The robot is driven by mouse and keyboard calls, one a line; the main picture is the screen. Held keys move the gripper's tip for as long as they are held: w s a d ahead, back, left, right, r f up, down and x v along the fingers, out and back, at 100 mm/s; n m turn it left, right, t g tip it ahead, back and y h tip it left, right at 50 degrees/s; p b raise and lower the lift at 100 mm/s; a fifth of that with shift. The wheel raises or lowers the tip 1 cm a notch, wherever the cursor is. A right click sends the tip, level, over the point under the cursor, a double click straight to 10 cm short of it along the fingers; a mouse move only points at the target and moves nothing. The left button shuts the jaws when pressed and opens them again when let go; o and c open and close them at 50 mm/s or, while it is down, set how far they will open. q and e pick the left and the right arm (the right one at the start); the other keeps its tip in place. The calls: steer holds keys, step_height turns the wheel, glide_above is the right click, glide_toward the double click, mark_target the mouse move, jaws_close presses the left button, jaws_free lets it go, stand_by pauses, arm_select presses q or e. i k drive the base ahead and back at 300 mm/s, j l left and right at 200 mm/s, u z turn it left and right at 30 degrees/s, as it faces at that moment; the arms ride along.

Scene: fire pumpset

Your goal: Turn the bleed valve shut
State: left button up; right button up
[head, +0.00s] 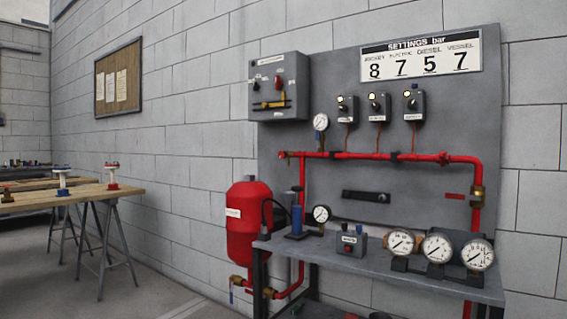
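No part is clearly marked as the bleed valve, and I cannot tell which fitting it is. A brass fitting (238,281) with a thin blue piece hanging below it sits under the red vessel (248,222). A small fitting (283,155) ends the red pipe (370,156) on its left, on the grey panel (352,232). A brass fitting (477,193) is on the pipe's right-hand drop. Whether any valve is open or shut is too small to tell. Neither of my grippers is in view.
A grey bench (350,258) below the panel holds a blue hand pump (297,220), a small switch box (351,241) and three gauges (437,248). A control box (279,86) hangs upper left. A wooden table (85,196) stands left, with open floor (160,295) between.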

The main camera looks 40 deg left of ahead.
mark_target(282, 154)
steer(key=u, duration=1.5)
steer(key=z, duration=0.75)
steer(key=j+z, duration=0.45)
steer(key=j, duration=0.3)
steer(key=j+z, duration=0.4)
steer(key=j, duration=0.35)
